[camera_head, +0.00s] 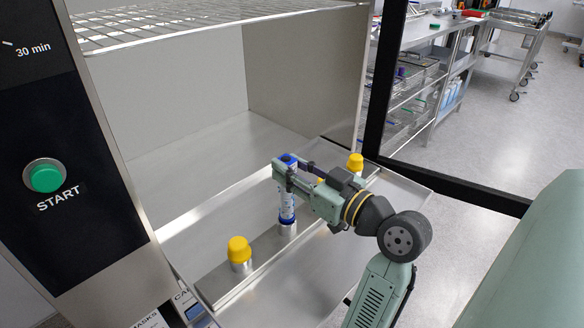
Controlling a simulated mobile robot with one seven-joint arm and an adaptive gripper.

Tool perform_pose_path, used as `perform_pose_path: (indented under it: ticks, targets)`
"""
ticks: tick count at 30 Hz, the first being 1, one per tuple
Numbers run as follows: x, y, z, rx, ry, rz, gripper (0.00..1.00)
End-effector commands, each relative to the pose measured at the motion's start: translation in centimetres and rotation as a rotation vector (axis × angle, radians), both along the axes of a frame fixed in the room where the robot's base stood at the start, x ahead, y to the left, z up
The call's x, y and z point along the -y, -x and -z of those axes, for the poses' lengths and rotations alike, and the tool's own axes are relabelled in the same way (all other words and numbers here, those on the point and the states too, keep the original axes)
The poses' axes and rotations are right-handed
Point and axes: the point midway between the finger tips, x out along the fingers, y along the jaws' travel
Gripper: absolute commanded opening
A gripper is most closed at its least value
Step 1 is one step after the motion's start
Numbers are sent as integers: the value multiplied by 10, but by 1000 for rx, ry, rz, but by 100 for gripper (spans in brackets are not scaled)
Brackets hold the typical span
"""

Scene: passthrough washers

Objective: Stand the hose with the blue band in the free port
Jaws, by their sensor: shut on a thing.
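The hose with the blue band (287,200) is a short upright tube, white with blue at its top and lower end. My gripper (290,168) is shut on it near its top, coming from the right. The hose's lower end is right at a bare metal port (287,229) on the rail. I cannot tell whether it sits in the port or just above it. Yellow caps cover other ports: one at the front left (240,251) and one at the far right (355,163). A bit of yellow shows behind my gripper, mostly hidden.
The metal rail (262,246) runs across a steel tray (335,258) at the open chamber mouth. A wire rack (190,22) is above. The control panel with a green START button (45,178) is at left. A dark door frame (455,185) stands at right.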

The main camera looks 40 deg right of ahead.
Motion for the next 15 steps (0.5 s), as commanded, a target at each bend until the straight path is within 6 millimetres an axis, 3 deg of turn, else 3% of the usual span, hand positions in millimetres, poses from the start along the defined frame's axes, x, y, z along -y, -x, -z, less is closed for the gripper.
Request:
perform_pose_path:
  ticks: [8,9,15]
  targets:
    - [0,0,0,0,0,0,0]
    - [0,0,0,0,0,0,30]
    - [0,0,0,0,0,0,43]
